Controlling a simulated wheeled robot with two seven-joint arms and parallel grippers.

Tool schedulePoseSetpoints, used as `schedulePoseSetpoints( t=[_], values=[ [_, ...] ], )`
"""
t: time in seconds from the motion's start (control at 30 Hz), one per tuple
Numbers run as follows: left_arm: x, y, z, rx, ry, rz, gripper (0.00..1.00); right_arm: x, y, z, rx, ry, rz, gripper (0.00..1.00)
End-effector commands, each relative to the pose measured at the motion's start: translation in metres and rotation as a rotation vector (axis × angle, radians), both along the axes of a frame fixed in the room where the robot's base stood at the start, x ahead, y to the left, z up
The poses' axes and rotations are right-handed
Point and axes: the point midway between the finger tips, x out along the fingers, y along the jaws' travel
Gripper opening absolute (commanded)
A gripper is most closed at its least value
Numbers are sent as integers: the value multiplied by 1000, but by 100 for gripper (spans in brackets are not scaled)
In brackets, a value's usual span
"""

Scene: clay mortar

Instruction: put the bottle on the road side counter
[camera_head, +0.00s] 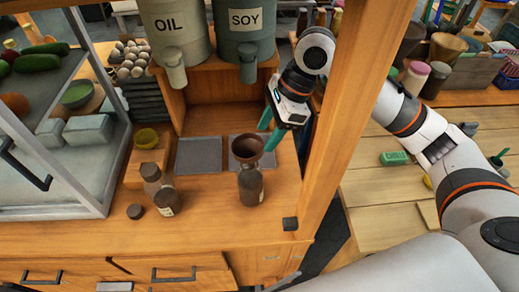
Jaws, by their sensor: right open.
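My right gripper (268,136), with teal fingers, reaches past the wooden post from the right. It is open and empty, close to the right of the funnel and above the counter. My left gripper is out of view. Which surface is the road side counter is not marked.
A glass display case (70,160) closes the left side.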

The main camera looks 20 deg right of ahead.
Motion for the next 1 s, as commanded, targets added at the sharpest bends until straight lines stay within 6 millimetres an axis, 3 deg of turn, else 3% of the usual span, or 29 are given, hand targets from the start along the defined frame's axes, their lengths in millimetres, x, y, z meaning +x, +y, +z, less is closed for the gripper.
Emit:
schedulePoseSetpoints(
  t=[0.1, 0.3, 0.8, 0.93, 1.0],
  values=[
    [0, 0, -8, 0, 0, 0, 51, -1, -8, 18, -2, -4, -1, 51],
    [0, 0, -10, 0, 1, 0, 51, -2, -14, 33, 0, 1, 0, 51],
    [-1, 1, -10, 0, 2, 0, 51, -2, -14, 35, 2, 2, 0, 51],
    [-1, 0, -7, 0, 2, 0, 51, 0, -3, 36, 102, 41, -44, 51],
    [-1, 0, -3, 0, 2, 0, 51, 6, 12, 40, 254, 103, -119, 51]
  ],
)
